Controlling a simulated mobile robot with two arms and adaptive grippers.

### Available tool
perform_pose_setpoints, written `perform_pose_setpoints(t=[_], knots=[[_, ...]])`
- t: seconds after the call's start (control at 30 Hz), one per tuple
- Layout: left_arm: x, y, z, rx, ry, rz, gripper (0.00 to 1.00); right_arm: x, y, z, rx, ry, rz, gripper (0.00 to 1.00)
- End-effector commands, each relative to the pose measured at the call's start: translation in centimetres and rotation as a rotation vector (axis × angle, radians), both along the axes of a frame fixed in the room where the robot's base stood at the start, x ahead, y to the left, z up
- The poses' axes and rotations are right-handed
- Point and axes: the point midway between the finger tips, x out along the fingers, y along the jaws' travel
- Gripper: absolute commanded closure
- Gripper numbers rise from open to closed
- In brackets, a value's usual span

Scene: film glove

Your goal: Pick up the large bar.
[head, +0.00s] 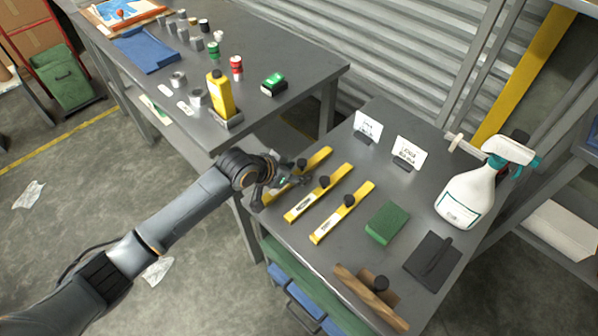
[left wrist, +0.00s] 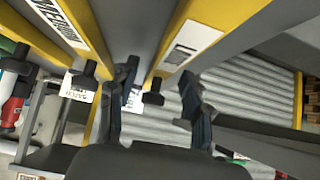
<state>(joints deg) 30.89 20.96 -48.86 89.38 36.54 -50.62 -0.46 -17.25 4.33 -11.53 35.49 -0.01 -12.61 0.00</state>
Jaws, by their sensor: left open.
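Three yellow bars with black knobs lie side by side on the right-hand table: a left bar (head: 318,159), a middle bar (head: 335,181) and a right bar (head: 357,195). My left gripper (head: 279,183) is open at the left bar and hides part of it. In the left wrist view, the open fingers (left wrist: 159,78) stand either side of the left bar's (left wrist: 215,14) knob; contact cannot be told. Its label is not readable. The middle bar (left wrist: 88,35) beside it has a label ending in "EDIUM". My right gripper is not in view.
A green block (head: 386,223), dark trowel-like tool (head: 433,260), brown wooden piece (head: 370,298) and white spray bottle (head: 467,200) share this table. Two cards (head: 367,127) (head: 409,153) stand behind the bars. The other table (head: 285,55) holds a yellow bottle (head: 219,95) and small items.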

Motion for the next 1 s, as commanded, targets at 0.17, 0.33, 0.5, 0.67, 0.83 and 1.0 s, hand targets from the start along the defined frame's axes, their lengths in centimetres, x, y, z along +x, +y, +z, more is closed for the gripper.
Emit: perform_pose_setpoints(t=[0.17,0.33,0.5,0.67,0.83,1.0], knots=[[0.1,-0.1,-0.2,0.000,0.000,0.000,0.51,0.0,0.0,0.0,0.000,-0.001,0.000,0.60],[0.1,-0.1,-0.2,0.000,0.000,0.000,0.67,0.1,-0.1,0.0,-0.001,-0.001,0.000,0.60],[0.1,-0.1,-0.2,0.000,0.000,0.000,1.00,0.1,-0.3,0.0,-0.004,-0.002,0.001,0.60],[0.1,-0.1,-0.1,-0.001,-0.001,0.000,1.00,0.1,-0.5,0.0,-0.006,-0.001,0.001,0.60],[0.1,-0.1,-0.1,-0.001,-0.001,0.000,1.00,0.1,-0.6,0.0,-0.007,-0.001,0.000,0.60],[0.2,-0.2,1.0,-0.002,-0.003,-0.001,1.00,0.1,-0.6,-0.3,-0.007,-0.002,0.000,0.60]])
